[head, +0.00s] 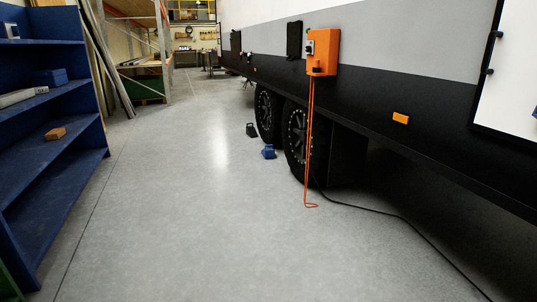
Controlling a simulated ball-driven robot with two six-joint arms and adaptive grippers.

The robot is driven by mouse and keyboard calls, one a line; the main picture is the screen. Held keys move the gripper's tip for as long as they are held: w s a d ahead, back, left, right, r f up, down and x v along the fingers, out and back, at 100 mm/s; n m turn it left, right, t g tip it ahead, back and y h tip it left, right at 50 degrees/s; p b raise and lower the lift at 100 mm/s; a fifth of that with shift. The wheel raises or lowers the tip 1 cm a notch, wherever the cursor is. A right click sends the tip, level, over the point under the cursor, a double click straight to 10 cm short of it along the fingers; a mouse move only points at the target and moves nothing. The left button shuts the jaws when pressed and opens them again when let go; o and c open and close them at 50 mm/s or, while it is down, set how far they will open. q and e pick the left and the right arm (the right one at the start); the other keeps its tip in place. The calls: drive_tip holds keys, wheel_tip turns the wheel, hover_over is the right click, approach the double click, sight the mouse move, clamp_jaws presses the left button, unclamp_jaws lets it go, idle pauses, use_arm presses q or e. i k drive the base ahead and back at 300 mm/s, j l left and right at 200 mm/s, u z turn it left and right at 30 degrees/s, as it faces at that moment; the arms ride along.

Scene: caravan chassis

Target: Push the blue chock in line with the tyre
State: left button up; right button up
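The small blue chock (268,152) lies on the grey floor beside the caravan's wheels, just left of the gap between the two tyres. The near tyre (296,140) stands to its right and a little closer to me. The far tyre (265,113) is behind it. The chock appears apart from both tyres, but the exact distance is hard to tell. A black chock (252,130) sits farther back, to the left of the far tyre. Neither of my grippers is in this view.
An orange box (323,52) hangs on the caravan side (400,85), with an orange cord (309,150) reaching the floor. A black cable (400,215) crosses the floor at right. A blue shelf unit (85,125) stands at left. The floor between (180,200) is clear.

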sight(267, 153)
drive_tip(key=i+u, duration=0.3)
drive_tip(key=i, duration=5.1)
drive_tip(key=i+z, duration=0.2)
drive_tip(key=i, duration=0.3)
drive_tip(key=i+j+z, duration=0.15)
drive_tip(key=i, duration=0.35)
drive_tip(key=i+j+z, duration=0.2)
drive_tip(key=i, duration=0.25)
